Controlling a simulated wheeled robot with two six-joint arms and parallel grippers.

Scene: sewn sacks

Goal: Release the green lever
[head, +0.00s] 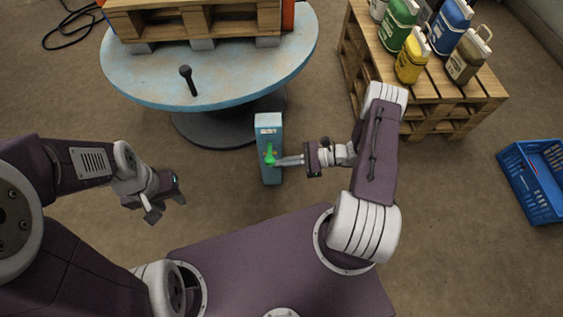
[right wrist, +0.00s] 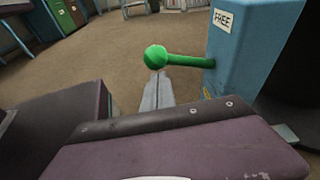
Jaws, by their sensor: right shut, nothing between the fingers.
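The green lever (head: 269,155) is on a blue post (head: 264,122) on the floor, in front of the round table. In the right wrist view the lever (right wrist: 184,61) is a rod with a ball knob, sticking out about level to the left from the blue post (right wrist: 250,50), which bears a "FREE" label. My right gripper (head: 277,162) is shut and empty, its tips at the knob; in the right wrist view its fingers (right wrist: 158,80) end just below the ball. I cannot tell whether they touch. My left gripper (head: 166,206) is open and empty, well left of the post.
A pallet stand (head: 440,110) with several jugs is at the upper right. A blue crate (head: 535,185) lies at the right.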

